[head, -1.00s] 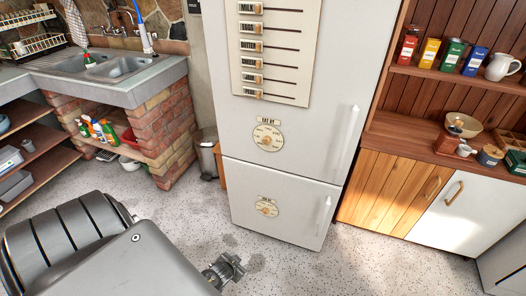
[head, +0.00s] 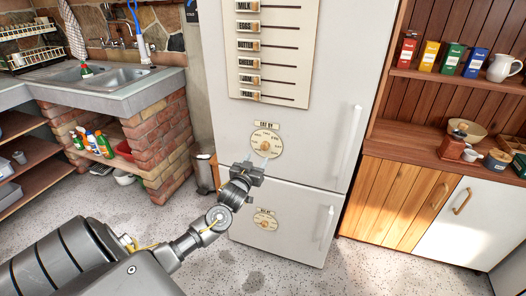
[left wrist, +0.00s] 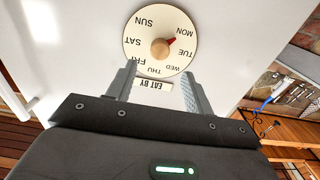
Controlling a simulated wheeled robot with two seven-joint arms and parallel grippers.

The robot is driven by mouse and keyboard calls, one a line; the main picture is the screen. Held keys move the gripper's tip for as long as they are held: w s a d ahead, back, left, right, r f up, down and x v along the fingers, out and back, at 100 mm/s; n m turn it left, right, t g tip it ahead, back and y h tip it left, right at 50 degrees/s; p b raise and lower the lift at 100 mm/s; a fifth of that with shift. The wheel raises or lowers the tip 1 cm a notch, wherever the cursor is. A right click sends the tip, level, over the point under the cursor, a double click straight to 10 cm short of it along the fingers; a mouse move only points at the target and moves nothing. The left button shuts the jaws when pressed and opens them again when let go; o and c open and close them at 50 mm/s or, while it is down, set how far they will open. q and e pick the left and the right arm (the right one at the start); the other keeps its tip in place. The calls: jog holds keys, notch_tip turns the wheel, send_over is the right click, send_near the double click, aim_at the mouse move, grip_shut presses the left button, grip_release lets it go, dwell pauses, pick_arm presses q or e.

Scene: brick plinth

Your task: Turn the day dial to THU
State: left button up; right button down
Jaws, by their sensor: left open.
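A round cream day dial (head: 266,143) with a wooden knob is on the upper part of the white fridge; its label is above it. The left wrist view shows a dial (left wrist: 140,55) close up and upside down. The red tip of its knob (left wrist: 160,48) points toward MON. THU lies beside an EAT BY label (left wrist: 153,86). My left gripper (head: 259,169) is just below the upper dial in the head view. In its wrist view, the open, empty fingers (left wrist: 160,82) frame the label and stand short of the knob. My right gripper is not in view.
A slider panel (head: 275,60) is above the upper dial. Door handles (head: 349,135) stand out at the right. A cupboard (head: 400,195) is to the right and a brick sink unit (head: 160,125) to the left.

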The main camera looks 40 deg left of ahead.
aim_at(264, 148)
pick_arm(q)
jog(key=x, duration=0.7)
jog(key=shift+w, duration=0.25)
jog(key=c, duration=1)
